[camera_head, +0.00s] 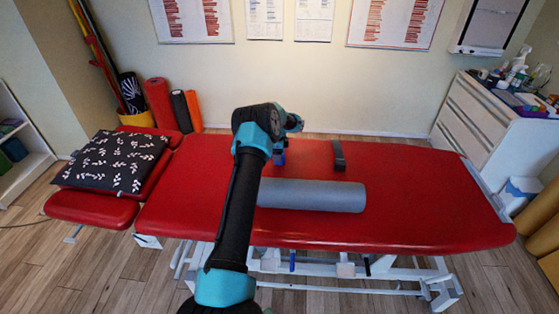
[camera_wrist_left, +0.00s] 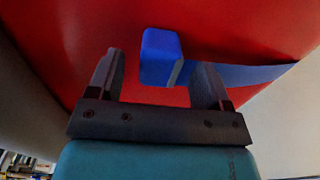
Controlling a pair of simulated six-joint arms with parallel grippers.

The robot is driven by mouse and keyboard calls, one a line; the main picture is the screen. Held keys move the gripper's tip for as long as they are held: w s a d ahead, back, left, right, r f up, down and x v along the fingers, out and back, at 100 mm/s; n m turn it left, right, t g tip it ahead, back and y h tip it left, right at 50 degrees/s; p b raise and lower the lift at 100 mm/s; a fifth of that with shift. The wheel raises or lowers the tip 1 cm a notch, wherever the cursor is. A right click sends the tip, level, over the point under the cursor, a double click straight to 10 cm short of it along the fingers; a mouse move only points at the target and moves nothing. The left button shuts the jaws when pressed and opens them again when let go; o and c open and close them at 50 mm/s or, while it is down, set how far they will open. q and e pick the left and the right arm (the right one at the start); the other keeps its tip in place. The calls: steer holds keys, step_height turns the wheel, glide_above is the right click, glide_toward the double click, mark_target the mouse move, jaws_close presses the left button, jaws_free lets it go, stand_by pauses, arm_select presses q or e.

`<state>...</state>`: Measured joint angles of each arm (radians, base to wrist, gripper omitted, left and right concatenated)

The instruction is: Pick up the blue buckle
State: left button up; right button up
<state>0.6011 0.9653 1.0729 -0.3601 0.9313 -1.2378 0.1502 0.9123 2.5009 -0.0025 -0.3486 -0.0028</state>
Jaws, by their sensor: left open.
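The blue buckle (camera_wrist_left: 161,57) lies on the red treatment table (camera_wrist_left: 235,30), with a flat blue strap (camera_wrist_left: 240,74) running from it to the right in the left wrist view. My left gripper (camera_wrist_left: 158,84) is open and empty. Its two dark fingers stand apart, one on each side of the buckle's near end, and the buckle is just ahead of and between the tips. In the head view a small blue patch (camera_head: 280,158) shows beside my left arm, which hides most of that spot and the fingers. My right gripper is not in view.
A grey-blue roll (camera_head: 318,196) lies near the table's front edge. A dark strap (camera_head: 338,156) lies across the table to the right of my arm. A patterned black cushion (camera_head: 112,160) is on the left end. The table's right half (camera_head: 430,195) is clear.

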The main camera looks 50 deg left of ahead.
arm_select(q)
step_height(320, 180, down, 4)
steer(key=shift+d+r, duration=0.1)
steer(key=shift+r, duration=0.15)
steer(key=c, duration=1)
